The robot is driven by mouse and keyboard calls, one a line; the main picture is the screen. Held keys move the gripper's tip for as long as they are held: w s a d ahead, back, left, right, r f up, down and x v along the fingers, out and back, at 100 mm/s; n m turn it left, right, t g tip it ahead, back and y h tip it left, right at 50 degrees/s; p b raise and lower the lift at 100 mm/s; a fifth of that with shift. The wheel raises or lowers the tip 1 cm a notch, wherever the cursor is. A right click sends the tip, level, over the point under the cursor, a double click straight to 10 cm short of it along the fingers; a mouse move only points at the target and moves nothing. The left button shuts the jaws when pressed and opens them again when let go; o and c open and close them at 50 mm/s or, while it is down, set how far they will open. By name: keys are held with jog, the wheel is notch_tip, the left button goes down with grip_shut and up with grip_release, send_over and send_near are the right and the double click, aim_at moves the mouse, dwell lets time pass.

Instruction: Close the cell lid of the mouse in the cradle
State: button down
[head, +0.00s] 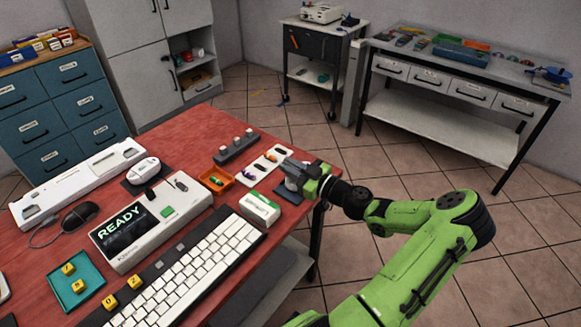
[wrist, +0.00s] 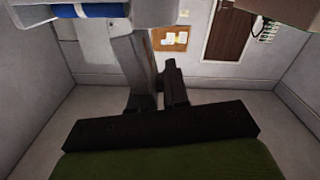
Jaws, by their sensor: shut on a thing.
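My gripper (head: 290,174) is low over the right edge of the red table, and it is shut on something. What lies between the fingers is too small and covered to name. In the wrist view the two dark fingers (wrist: 155,85) stand close together. A dark pad (head: 289,193) lies under the gripper, partly hidden by it. A white mouse (head: 143,169) rests on a dark base farther left; I cannot tell whether that base is the cradle. No cell lid can be made out.
A green-and-white box (head: 260,208), an orange tray (head: 216,180) and a white holder strip (head: 264,165) stand left of my gripper. A grey rack (head: 237,147) is behind. A device reading READY (head: 128,228) and a keyboard (head: 193,272) fill the front.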

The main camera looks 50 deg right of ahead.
jog(key=shift+m, duration=0.3)
jog(key=d+m, duration=0.1)
jog(key=m+p, duration=0.1)
jog(key=m, duration=0.1)
jog(key=shift+w+d+r, duration=0.1)
jog(key=shift+d+r, duration=0.05)
jog(key=shift+d, duration=0.2)
jog(key=m, duration=0.1)
jog(key=d+m, duration=0.1)
jog(key=shift+d+m+p, duration=0.25)
jog(key=shift+m+p, duration=0.05)
jog(key=shift+m, duration=0.1)
jog(key=m, duration=0.1)
jog(key=d+m, duration=0.1)
jog(key=shift+w+d+f+m, duration=0.1)
jog(key=shift+d+f+m, duration=0.05)
jog(key=shift+f+m, duration=0.25)
jog(key=m, duration=0.1)
jog(key=d+f+m, duration=0.1)
jog(key=m, duration=0.1)
jog(key=shift+d+p, duration=0.25)
jog(key=shift+p, duration=0.1)
jog(key=shift+w+d+f+m, duration=0.1)
jog(key=shift+d+f+m, duration=0.2)
jog(key=shift+m, duration=0.7)
jog(key=shift+d+f+m, duration=0.2)
jog(key=shift+f+m, duration=0.15)
jog(key=shift+m, duration=0.65)
